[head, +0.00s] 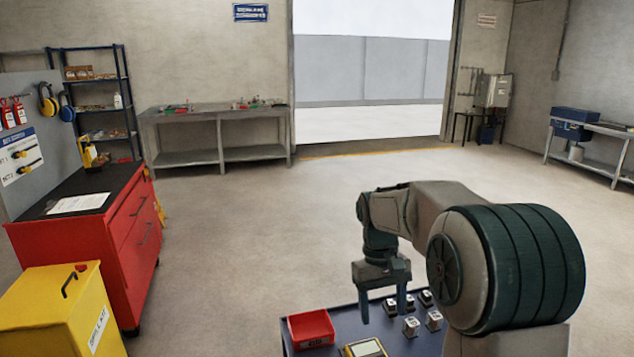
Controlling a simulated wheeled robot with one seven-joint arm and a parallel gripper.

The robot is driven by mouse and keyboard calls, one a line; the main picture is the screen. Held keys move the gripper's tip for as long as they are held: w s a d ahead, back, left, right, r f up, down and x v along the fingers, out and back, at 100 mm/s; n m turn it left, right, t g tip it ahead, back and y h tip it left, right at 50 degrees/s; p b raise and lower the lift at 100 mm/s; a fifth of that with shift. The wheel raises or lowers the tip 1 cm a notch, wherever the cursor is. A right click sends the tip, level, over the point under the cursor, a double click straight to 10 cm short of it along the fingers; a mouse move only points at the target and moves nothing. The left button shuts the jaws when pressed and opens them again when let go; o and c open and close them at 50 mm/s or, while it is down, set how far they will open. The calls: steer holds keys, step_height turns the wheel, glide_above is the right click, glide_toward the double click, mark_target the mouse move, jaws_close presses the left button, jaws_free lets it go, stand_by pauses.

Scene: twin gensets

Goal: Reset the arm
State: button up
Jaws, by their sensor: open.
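My arm reaches in from the lower right of the head view, with its elbow bent and its wrist pointing down. My gripper (383,309) hangs fingers-down above a blue cart top (340,321) at the bottom of the view. Its two fingers are apart and nothing shows between them. Several small metal-and-black parts (411,326) stand on the cart close to the fingers. I cannot tell the exact gap between the fingertips and the cart top.
A red bin (311,328) and a yellow-edged device (364,348) sit on the cart. A red tool cabinet (130,228) and a yellow box (60,310) stand at left. A workbench (216,127) is at the back. The middle floor is clear toward the open doorway.

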steer(key=s+m+t+y, duration=0.1)
steer(key=s+t, duration=0.4)
steer(key=s, duration=1.5)
steer(key=shift+s+d+r+m+t, duration=0.3)
steer(key=shift+s+d+r+m, duration=0.1)
steer(key=shift+m, duration=0.4)
